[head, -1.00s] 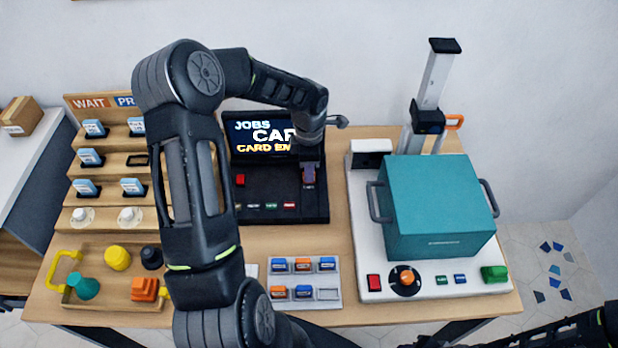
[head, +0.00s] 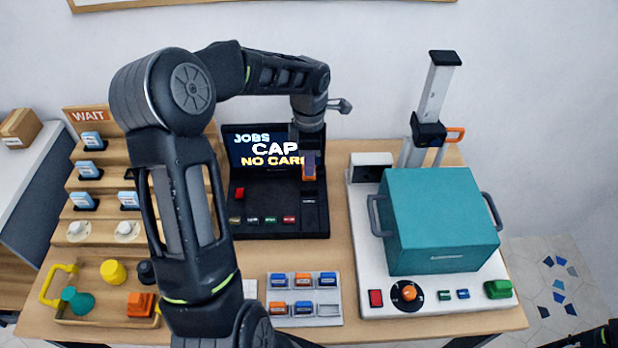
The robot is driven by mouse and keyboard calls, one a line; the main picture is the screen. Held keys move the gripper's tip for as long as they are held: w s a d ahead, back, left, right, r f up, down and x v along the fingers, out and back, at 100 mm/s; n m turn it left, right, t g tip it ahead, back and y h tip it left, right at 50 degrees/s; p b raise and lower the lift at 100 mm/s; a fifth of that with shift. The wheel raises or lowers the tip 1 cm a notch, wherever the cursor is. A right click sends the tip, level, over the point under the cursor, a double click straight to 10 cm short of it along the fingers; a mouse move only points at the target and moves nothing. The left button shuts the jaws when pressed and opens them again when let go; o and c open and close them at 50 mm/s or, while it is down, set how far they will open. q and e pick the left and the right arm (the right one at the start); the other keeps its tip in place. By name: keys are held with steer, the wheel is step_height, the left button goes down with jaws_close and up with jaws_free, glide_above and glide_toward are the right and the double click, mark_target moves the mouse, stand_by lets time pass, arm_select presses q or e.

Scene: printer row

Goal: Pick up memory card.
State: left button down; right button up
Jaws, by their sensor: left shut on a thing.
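My left gripper (head: 309,152) is above the right side of the black console (head: 270,226). The card is held upright, clear above the console's slot (head: 309,201). The gripper hides the card's upper part. The console's screen (head: 262,150) reads "JOBS", "CAP" and "NO CAR", with its right end hidden by my left arm.
A grey tray (head: 329,311) at the front holds several orange and blue cards. A teal-covered printer (head: 440,222) with a tall column stands right. A stepped rack (head: 88,160) and a tray of coloured pieces (head: 90,318) stand left, partly behind my left arm.

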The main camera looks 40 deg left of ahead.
arm_select(q)
steer(key=shift+r, duration=1)
arm_select(e)
steer(key=shift+f, duration=0.15)
